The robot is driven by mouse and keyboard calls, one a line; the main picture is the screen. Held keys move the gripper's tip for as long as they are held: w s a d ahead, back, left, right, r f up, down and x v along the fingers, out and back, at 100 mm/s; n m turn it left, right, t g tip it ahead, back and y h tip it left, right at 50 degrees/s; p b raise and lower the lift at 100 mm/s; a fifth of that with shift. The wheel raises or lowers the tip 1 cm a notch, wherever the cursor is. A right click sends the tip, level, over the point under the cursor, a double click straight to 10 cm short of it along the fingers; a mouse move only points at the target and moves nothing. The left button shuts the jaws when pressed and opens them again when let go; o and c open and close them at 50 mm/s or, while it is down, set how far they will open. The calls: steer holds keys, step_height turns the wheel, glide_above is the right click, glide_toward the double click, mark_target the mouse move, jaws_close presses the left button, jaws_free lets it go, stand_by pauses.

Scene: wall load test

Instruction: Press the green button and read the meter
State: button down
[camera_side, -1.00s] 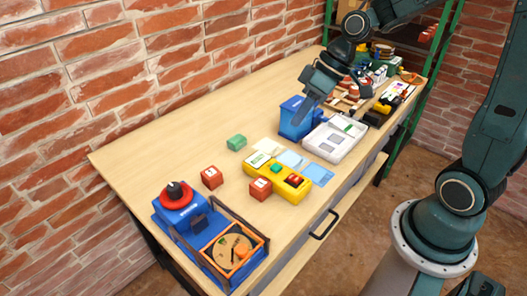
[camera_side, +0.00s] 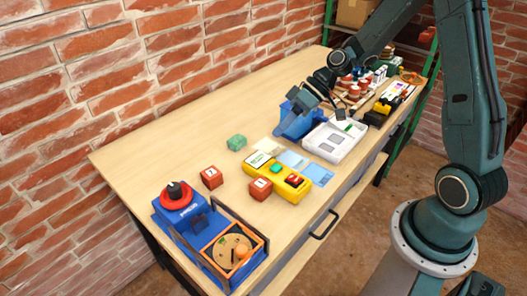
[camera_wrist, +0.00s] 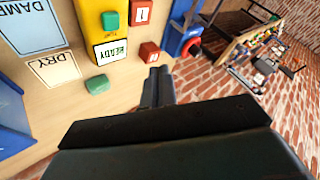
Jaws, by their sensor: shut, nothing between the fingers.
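The yellow box (camera_side: 262,172) stands on the table in the side view, with a green button (camera_side: 275,169) near its middle and a red button (camera_side: 294,180) at its right end. In the wrist view the yellow box (camera_wrist: 92,20) shows at the top. Its green button (camera_wrist: 110,20) stands raised, and the meter's pale display (camera_wrist: 111,51) reads READY, turned over. My gripper (camera_wrist: 159,71) is shut and empty, apart from the button. In the side view it is above the blue bin, behind and right of the yellow box.
A green block (camera_side: 236,142) and red blocks (camera_side: 211,177) (camera_side: 260,189) lie around the yellow box. Cards marked DRY (camera_wrist: 54,72) and DAMP lie beside it. A blue bin (camera_side: 296,125) and white tray (camera_side: 335,140) stand right; a blue fixture (camera_side: 179,208) stands at the front left.

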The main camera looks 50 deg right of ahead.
mark_target(280, 166)
steer(key=shift+f, duration=0.15)
stand_by(0.3)
steer(key=shift+f, duration=4.25)
steer(key=shift+f, duration=0.9)
steer(key=shift+r, duration=0.9)
steer(key=shift+r, duration=0.1)
steer(key=shift+r, duration=2.4)
